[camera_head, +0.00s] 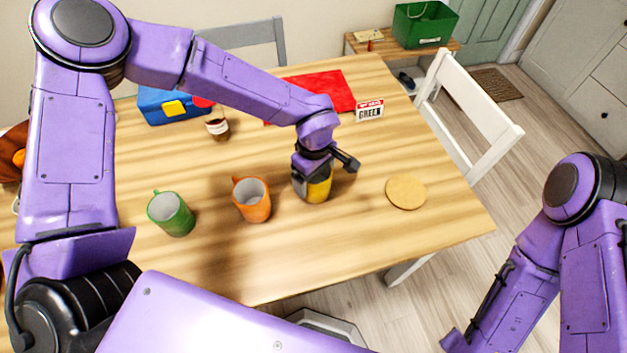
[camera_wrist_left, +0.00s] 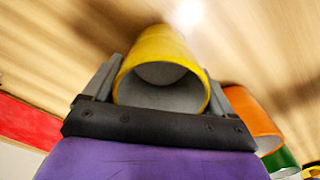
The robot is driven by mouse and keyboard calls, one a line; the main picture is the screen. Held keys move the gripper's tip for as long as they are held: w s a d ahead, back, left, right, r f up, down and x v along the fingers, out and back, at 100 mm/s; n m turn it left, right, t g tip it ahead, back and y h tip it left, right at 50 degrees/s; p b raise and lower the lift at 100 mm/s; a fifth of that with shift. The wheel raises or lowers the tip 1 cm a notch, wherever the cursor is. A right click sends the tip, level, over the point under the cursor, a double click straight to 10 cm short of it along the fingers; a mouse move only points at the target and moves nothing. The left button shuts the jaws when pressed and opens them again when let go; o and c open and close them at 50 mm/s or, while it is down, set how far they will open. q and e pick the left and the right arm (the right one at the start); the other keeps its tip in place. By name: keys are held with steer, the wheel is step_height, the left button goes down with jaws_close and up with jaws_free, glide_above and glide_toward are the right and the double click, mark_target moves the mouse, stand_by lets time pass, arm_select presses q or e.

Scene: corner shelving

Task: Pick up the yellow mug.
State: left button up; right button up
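The yellow mug (camera_head: 319,188) is upright near the middle of the table (camera_head: 440,222), partly hidden under my left gripper (camera_head: 312,184). In the left wrist view, the yellow mug (camera_wrist_left: 160,50) has its open grey inside facing the camera. The fingers of my left gripper (camera_wrist_left: 160,88) lie along both its sides, very close to its wall. I cannot tell whether they press on it, or whether the mug is off the table. My right arm hangs at the lower right, and its gripper is not in view.
An orange mug (camera_head: 252,200) stands just left of the yellow mug, with a green mug (camera_head: 171,214) farther left. A round coaster (camera_head: 406,192) lies to the right. A jar (camera_head: 218,128), blue box (camera_head: 170,108), red cloth (camera_head: 325,90) and sign (camera_head: 369,111) are behind.

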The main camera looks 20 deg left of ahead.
arm_select(q)
steer(key=shift+c, duration=0.7)
steer(key=shift+r, duration=0.15)
steer(key=shift+w+r, duration=0.1)
steer(key=shift+r, duration=0.45)
steer(key=s+a+r, duration=0.5)
steer(key=s+r, duration=0.6)
steer(key=s, duration=0.2)
steer(key=shift+s+r+b, duration=0.2)
steer(key=shift+r+b, duration=0.1)
steer(key=shift+b, duration=0.05)
steer(key=shift+w, duration=0.1)
